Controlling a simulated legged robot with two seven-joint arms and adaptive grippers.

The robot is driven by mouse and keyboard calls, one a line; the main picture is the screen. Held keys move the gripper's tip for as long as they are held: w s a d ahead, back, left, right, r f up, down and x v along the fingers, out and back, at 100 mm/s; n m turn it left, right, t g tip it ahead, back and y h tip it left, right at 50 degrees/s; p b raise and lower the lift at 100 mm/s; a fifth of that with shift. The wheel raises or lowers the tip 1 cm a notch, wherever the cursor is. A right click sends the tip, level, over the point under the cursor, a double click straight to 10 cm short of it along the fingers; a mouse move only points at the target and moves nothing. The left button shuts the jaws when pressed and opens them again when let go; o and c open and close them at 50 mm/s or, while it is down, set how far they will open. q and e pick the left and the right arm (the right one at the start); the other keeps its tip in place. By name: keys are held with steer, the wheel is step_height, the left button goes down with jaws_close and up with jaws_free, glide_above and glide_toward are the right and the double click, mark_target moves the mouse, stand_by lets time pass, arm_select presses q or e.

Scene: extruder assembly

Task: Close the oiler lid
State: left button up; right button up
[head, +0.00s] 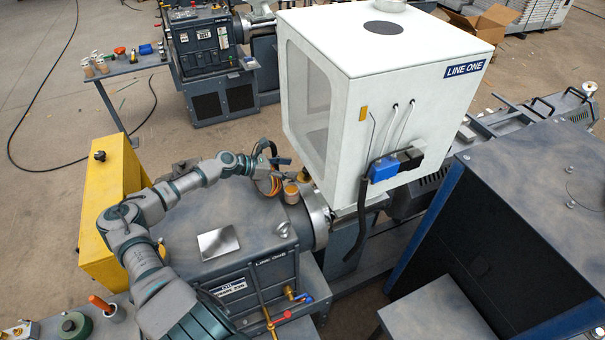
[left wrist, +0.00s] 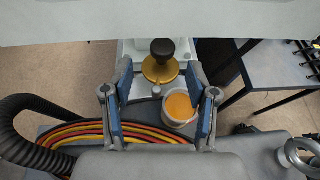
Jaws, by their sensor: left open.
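The oiler cup (left wrist: 180,107) shows in the left wrist view with orange oil visible in its open top. Its brass lid (left wrist: 160,68) with a black knob is beyond the cup and slightly left, not covering it. In the head view the copper-coloured oiler (head: 291,193) stands on the grey machine near the white enclosure. My left gripper (left wrist: 160,82) is open, its blue-padded fingers on either side of the view of the lid and cup. In the head view the left gripper (head: 283,163) is just above and behind the oiler. Whether the fingers touch the lid cannot be told.
The white "LINE ONE" enclosure (head: 390,80) stands close right of the oiler. A yellow box (head: 108,195) is at the left. A silver plate (head: 218,242) lies on the machine top. A side table (head: 118,66) with small items stands at the back.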

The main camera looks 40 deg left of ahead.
mark_target(305, 170)
arm_select(q)
steer(key=x, duration=0.4)
steer(key=shift+d+r+p, duration=0.2)
steer(key=shift+d+p, duration=0.1)
steer(key=shift+p, duration=0.1)
steer(key=shift+x, duration=0.75)
steer(key=shift+w+a+f, duration=0.2)
steer(key=shift+f, duration=0.2)
steer(key=shift+d+r, duration=0.1)
steer(key=shift+d, duration=0.1)
jaws_close()
